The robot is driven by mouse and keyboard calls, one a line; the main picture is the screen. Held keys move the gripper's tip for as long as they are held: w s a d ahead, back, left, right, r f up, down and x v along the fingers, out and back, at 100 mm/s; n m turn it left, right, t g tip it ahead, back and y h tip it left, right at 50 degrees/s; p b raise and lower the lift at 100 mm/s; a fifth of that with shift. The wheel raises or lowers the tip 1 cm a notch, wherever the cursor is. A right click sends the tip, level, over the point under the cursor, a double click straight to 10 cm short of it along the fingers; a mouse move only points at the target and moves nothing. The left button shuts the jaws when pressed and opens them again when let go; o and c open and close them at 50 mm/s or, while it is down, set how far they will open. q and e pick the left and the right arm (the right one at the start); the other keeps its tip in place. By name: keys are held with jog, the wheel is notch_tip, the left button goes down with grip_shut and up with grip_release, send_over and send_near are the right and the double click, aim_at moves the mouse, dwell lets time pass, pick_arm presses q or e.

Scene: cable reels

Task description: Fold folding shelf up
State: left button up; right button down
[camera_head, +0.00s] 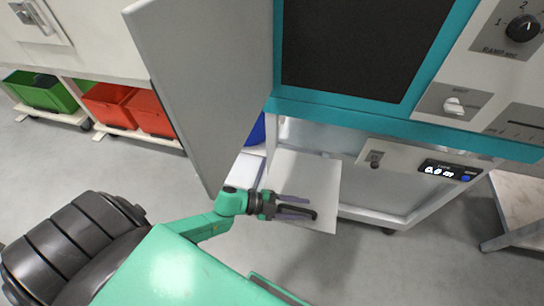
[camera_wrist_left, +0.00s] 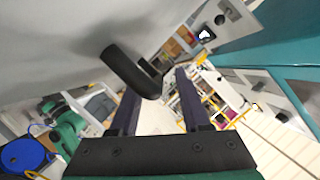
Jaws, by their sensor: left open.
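The folding shelf is a white flat panel (camera_head: 312,172) at the front of the teal and grey machine in the head view. In the left wrist view, a pale grey surface fills the upper left, and a black curved handle (camera_wrist_left: 128,70) stands out from it. My left gripper (camera_head: 297,208) is over the lower part of the panel in the head view. It is open, its two dark fingers apart (camera_wrist_left: 160,95). The handle's free end shows between the fingertips in the left wrist view; I cannot tell whether they touch it. My right gripper is not in view.
A tall grey door-like panel (camera_head: 200,75) stands left of the shelf, close to my left arm. The machine's control panel (camera_head: 440,168) is at the right. Green (camera_head: 42,92) and red bins (camera_head: 108,103) sit at the back left. A small table (camera_head: 525,200) stands at right.

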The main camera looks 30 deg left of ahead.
pick_arm(q)
jog(key=v, duration=1.4)
jog(key=shift+s+a+p, duration=0.2)
jog(key=shift+p, duration=0.2)
jog(key=s+a+f+n+t+y+p, duration=0.1)
jog(key=a+f+n+y, duration=0.45)
jog(key=f, duration=0.35)
jog(key=a+f+n+t+y+p, duration=0.1)
jog(key=a+f+n+y, duration=0.5)
jog(key=f, duration=0.3)
jog(key=s+d+f+n+g, duration=0.3)
jog(key=s+f+g, duration=0.1)
jog(key=s+f, duration=0.3)
jog(key=s+d+f+n+g+y, duration=0.1)
jog(key=s+d+f+n+g, duration=0.2)
jog(key=s+f, duration=0.4)
jog(key=s+d+g, duration=0.1)
jog(key=s, duration=0.4)
jog(key=shift+s+n+p, duration=0.3)
jog(key=shift+n+p, duration=0.05)
